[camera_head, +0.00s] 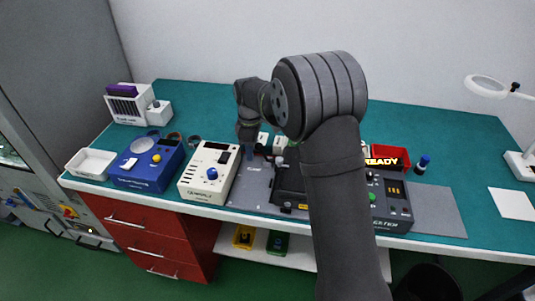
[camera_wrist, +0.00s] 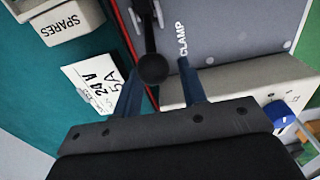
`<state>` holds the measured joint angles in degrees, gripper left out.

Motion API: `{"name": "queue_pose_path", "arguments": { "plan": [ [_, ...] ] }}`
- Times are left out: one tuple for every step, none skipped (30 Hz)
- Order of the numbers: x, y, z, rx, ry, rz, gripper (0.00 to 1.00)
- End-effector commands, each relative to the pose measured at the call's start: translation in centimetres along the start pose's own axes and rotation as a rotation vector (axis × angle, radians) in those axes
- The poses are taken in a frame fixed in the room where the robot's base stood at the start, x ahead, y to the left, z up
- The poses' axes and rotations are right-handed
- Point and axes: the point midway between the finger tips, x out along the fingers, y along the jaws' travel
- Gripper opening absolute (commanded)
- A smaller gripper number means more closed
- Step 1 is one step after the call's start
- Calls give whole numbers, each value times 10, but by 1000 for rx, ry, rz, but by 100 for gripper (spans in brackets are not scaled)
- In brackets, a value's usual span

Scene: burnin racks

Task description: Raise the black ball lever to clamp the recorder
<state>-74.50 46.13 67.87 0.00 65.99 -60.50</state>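In the wrist view the black ball lever (camera_wrist: 152,69) shows its round knob and a dark shaft running up the picture. It stands beside the word CLAMP on a grey plate (camera_wrist: 225,25). My gripper (camera_wrist: 161,70) has two blue fingers apart, one on each side of the knob. A gap shows between the knob and the right finger; whether the left finger touches it I cannot tell. In the head view my gripper (camera_head: 248,150) points down at the bench and my arm hides much of the area. A dark box (camera_head: 289,187), perhaps the recorder, is partly hidden behind my arm.
A cream unit with a blue knob (camera_head: 212,174) and a blue unit (camera_head: 148,166) stand left of my gripper. A SPARES box (camera_wrist: 65,20) and a 24V 5A card (camera_wrist: 92,85) lie near the lever.

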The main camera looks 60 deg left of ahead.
Motion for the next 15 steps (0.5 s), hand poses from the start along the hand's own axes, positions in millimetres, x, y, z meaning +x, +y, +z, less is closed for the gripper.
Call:
{"name": "queue_pose_path", "arguments": {
  "plan": [
    [0,0,0,0,0,0,38],
    [0,0,0,0,0,0,38],
    [0,0,0,0,0,0,38],
    [0,0,0,0,0,0,38],
    [0,0,0,0,0,0,44],
    [-1,0,1,2,2,0,46],
    [-4,1,2,7,6,0,46],
    [-8,2,4,14,14,-1,46],
    [-14,3,8,28,27,-3,46],
    [-22,4,13,40,40,-5,46],
    [-31,4,17,56,57,-7,46],
    [-44,6,25,79,83,-10,46],
    [-55,7,31,96,105,-13,46],
    [-67,7,38,116,129,-16,46],
    [-83,7,46,141,163,-20,46]
  ]
}}
